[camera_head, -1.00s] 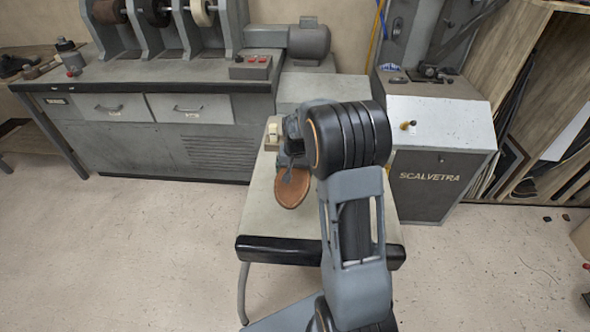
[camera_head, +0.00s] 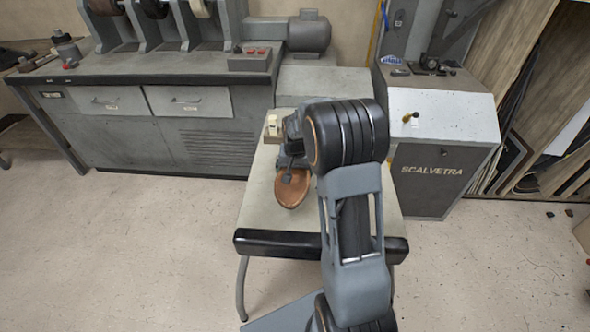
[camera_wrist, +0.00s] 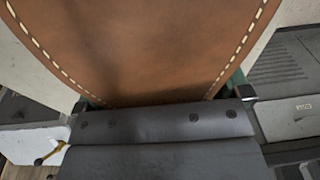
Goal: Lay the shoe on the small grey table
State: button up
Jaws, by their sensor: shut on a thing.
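The brown leather shoe (camera_head: 293,189) shows its stitched sole in the head view, over the small grey table (camera_head: 262,205). My gripper (camera_head: 290,172) is shut on the shoe, with my arm hiding part of the grip. In the wrist view the brown leather with pale stitching (camera_wrist: 150,45) fills the upper middle, just beyond my gripper's dark body. Whether the shoe touches the tabletop or hangs above it cannot be told.
A small block with a cream switch (camera_head: 273,127) sits at the table's back left. The table has a black front edge (camera_head: 277,243). A grinding bench (camera_head: 150,110) stands behind left, a grey SCALVETRA cabinet (camera_head: 430,180) to the right. Open floor lies in front.

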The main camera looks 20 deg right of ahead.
jog(key=shift+f+b, duration=0.7)
jog(key=shift+f, duration=0.4)
jog(key=o, duration=0.8)
jog(key=shift+c, duration=0.2)
jog(key=r+p, duration=0.1)
jog(key=r, duration=0.3)
jog(key=s+r+p, duration=0.1)
jog(key=r, duration=0.4)
jog(key=r+p, duration=0.1)
jog(key=r, duration=0.3)
jog(key=shift+s+a+r, duration=0.15)
jog(key=shift+s+r, duration=0.2)
jog(key=s, duration=0.1)
jog(key=s+f+n, duration=0.1)
jog(key=shift+s+a+f+g+p, duration=0.3)
jog(key=shift+a+p, duration=0.1)
jog(key=s+a+r+n+t+p, duration=0.1)
jog(key=s+a+r+n+p, duration=0.1)
jog(key=s+a+r+p, duration=0.3)
jog(key=s+a+r+n+t+p, duration=0.1)
jog(key=s+a+r+n+p, duration=0.2)
jog(key=s+r+p, duration=0.9)
notch_tip(320, 180, up, 7)
jog(key=shift+s+a+f+t+p, duration=0.2)
jog(key=shift+a+t+p, duration=0.2)
jog(key=shift+a+p, duration=0.5)
